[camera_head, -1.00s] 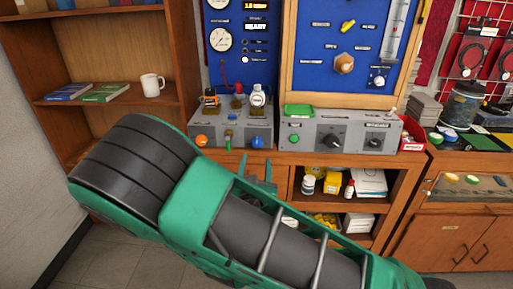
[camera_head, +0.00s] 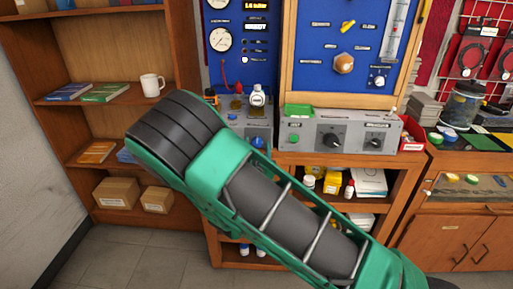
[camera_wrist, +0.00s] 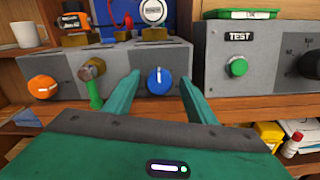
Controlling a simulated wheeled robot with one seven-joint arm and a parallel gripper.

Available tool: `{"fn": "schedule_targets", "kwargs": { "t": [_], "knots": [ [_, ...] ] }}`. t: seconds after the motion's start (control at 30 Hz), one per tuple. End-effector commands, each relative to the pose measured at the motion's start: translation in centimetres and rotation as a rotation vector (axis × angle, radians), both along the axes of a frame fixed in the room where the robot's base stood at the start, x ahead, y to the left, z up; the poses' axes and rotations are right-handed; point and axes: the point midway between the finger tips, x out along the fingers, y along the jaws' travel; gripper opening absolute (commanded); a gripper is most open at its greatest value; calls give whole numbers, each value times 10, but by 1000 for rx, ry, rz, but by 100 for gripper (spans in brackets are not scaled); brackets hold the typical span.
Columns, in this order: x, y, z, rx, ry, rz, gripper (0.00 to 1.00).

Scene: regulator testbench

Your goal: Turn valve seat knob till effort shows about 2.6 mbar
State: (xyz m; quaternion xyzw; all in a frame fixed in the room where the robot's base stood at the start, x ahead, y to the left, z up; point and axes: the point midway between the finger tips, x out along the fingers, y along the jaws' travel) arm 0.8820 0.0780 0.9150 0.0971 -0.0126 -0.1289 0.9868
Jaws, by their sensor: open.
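A blue knob (camera_wrist: 160,81) with a white pointer mark sits on the front of a grey box (camera_wrist: 62,75). The mark points about straight up. The knob also shows in the head view (camera_head: 257,142). No label naming the valve seat is readable. My gripper (camera_wrist: 160,77) is open, its green fingers on either side of the blue knob with gaps visible. I cannot tell how deep the fingertips reach. My arm hides the gripper in the head view. A small display (camera_head: 256,5) at the top of the blue panel seems to read about 1.6; its unit is blurred.
An orange knob (camera_wrist: 42,87) and a green-handled lever (camera_wrist: 94,90) are left of the blue knob. A second grey box (camera_wrist: 270,55) with a green TEST button (camera_wrist: 238,67) and black dials stands close on the right. Two gauges (camera_head: 219,39) are on the panel.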

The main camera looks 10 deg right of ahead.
Motion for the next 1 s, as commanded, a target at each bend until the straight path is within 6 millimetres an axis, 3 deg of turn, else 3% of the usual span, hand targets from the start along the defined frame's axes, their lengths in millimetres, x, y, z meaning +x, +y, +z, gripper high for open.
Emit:
{"fn": "schedule_targets", "kwargs": {
  "t": [0.17,0.37,0.77,1.0],
  "knots": [
    [0,0,0,0,0,0,51],
    [0,0,0,0,0,-1,10],
    [-1,-1,-1,55,-13,-3,10],
    [-1,-2,-2,209,-53,-4,10]
  ]
}}
